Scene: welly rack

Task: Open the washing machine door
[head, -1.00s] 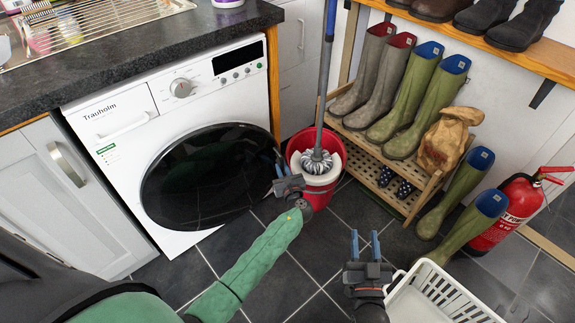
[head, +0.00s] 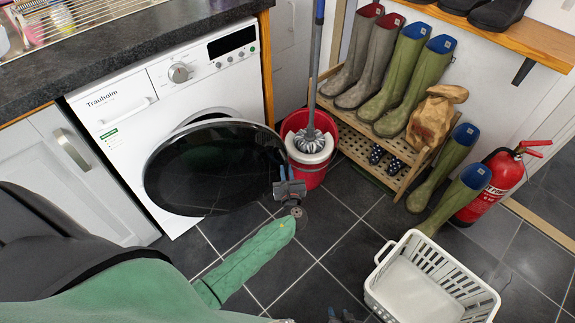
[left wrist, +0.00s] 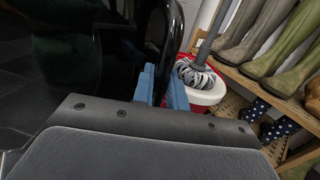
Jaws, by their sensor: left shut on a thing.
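The white washing machine (head: 120,103) stands under the dark worktop at the left. Its round black door (head: 215,168) is partly open, swung out from the front, with a gap showing at its top. My left gripper (head: 283,172) is at the door's right edge, shut on it. In the left wrist view its blue fingers (left wrist: 163,84) close at the edge of the dark door (left wrist: 110,50). The exact contact is partly hidden. My right gripper (head: 340,313) shows only its fingertips at the bottom edge of the head view, apart and with nothing seen between them.
A red bucket (head: 309,178) with a mop stands just beyond my left gripper. A boot rack (head: 385,140) is behind it to the right. A white basket (head: 386,262) and a fire extinguisher (head: 492,188) stand at the right.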

